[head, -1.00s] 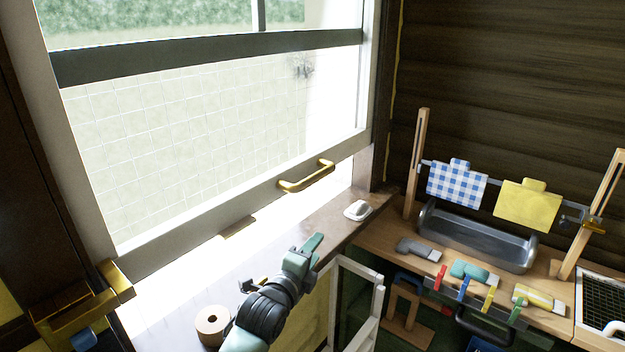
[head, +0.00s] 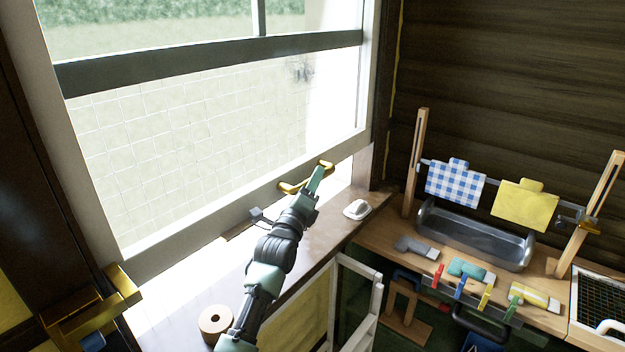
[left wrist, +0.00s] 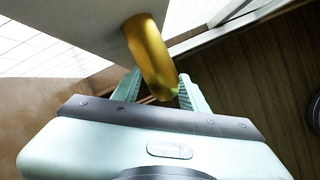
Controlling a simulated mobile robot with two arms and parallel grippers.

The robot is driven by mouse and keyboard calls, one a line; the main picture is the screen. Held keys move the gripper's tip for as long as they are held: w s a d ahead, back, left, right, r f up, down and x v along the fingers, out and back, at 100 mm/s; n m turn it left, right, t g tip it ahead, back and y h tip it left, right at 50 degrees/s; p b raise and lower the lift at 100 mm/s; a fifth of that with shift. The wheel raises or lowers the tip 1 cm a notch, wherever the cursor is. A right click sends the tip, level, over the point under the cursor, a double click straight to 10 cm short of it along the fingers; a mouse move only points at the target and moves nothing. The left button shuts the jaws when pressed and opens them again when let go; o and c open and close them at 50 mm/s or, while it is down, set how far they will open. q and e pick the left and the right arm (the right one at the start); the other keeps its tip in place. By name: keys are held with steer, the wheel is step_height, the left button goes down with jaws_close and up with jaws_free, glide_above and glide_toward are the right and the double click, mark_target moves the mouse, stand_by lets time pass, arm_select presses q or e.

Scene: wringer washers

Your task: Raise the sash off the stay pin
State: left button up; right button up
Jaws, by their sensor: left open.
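The window sash (head: 205,225) is a pale frame with a gold handle (head: 290,187) on its bottom rail. A bright gap shows beneath the rail. My left gripper (head: 318,180) is at the right end of the handle. In the left wrist view, the gold handle (left wrist: 150,55) passes between the open fingers of my left gripper (left wrist: 160,92), and I cannot tell whether they touch it. A small brownish piece (head: 240,230) lies below the sash edge, and I cannot tell whether it is the stay pin. My right gripper is out of view.
On the sill stand a tan roll (head: 215,320) and a white object (head: 357,209). A brass fitting (head: 95,310) is at the lower left. On the right, a wooden bench holds a metal trough (head: 475,238), hanging cloths (head: 455,183) and several coloured clips.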

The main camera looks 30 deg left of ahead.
arm_select(q)
jaws_close()
stand_by(1.5)
